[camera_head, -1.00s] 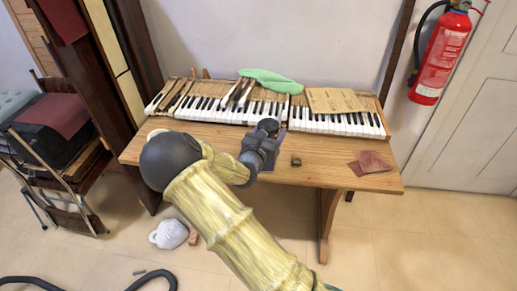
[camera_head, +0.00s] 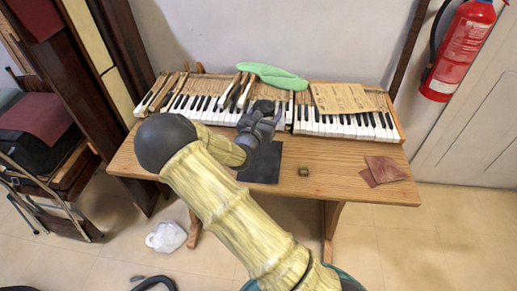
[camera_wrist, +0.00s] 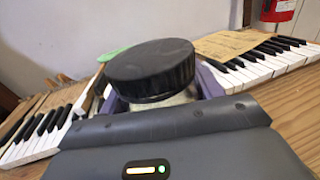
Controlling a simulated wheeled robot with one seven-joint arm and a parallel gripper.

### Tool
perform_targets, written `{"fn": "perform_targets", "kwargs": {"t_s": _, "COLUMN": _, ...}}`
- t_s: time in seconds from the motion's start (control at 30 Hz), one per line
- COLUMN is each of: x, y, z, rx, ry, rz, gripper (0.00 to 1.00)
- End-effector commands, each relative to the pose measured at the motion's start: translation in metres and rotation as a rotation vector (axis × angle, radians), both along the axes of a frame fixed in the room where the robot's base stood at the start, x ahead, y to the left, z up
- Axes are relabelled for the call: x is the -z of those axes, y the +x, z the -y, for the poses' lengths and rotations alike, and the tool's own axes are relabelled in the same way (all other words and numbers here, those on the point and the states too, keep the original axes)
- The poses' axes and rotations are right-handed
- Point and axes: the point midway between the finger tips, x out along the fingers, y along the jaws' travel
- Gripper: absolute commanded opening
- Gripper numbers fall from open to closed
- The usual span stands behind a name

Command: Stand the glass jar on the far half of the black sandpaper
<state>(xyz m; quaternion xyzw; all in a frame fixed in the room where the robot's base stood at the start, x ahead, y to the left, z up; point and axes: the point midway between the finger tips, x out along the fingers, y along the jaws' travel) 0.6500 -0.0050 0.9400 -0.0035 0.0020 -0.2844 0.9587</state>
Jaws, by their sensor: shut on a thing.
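The glass jar has a wide black lid (camera_wrist: 150,68), and a strip of its pale glass (camera_wrist: 160,99) shows below it in the wrist view. In the head view the jar (camera_head: 263,106) is a dark round top in front of the keyboards. My gripper (camera_head: 266,121) is shut on the jar, with a purple-grey finger on each side of it in the wrist view. The jar looks about upright; its base is hidden. The black sandpaper (camera_head: 262,166) lies on the wooden table, partly covered by my arm. The jar appears over or beyond its far edge; its height is unclear.
A small brass-coloured block (camera_head: 304,171) and reddish sandpaper sheets (camera_head: 383,170) lie to the right. Bare wood is between them.

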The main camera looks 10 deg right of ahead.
Motion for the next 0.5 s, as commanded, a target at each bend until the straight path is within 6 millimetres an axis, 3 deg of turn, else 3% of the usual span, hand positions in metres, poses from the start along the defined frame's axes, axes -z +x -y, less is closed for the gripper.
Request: {"fn": "perform_targets", "kwargs": {"t_s": 0.5, "x": 0.0025, "y": 0.0002, "z": 0.0000, "rx": 0.000, "ry": -0.001, "rz": 0.002, "gripper": 0.29}}
